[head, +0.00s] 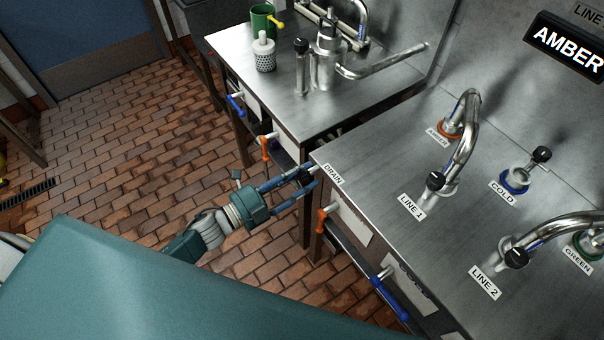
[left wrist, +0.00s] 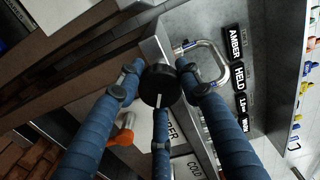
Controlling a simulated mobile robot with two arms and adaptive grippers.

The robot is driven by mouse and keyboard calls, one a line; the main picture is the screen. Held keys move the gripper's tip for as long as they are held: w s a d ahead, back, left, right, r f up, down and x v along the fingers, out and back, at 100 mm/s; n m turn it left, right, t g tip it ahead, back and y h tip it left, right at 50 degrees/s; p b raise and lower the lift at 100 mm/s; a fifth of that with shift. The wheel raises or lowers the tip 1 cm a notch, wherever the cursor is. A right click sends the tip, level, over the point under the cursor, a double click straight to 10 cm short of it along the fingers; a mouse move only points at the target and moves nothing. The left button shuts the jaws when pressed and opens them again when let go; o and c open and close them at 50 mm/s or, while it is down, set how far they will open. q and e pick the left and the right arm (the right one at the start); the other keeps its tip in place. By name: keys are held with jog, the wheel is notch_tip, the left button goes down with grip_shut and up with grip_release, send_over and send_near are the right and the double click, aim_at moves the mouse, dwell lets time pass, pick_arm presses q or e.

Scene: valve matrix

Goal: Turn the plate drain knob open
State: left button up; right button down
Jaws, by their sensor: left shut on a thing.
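The plate drain knob (left wrist: 158,85) is a round black knob with a pale line mark, at the centre of the left wrist view. In the head view it is mostly hidden by my fingers, at the front corner of the steel counter beside the DRAIN label (head: 333,174). My left gripper (head: 306,179) has its blue fingers closed around the knob, reaching it from the left. The pale line on the knob points down in the left wrist view. My right gripper is not in view.
The steel counter (head: 385,160) carries taps with labels LINE 1 (head: 412,206) and LINE 2 (head: 485,283). An orange-handled valve (head: 325,212) and a blue-handled valve (head: 388,295) sit below its front edge. A second counter (head: 300,112) stands behind. Brick floor is open at left.

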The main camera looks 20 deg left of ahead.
pick_arm(q)
jog(key=n+p, duration=0.1)
jog(key=n, duration=0.5)
jog(key=shift+n, duration=0.3)
dwell(0.4)
jog(key=o, duration=1.1)
jog(key=shift+o, duration=0.2)
jog(key=v, duration=1.2)
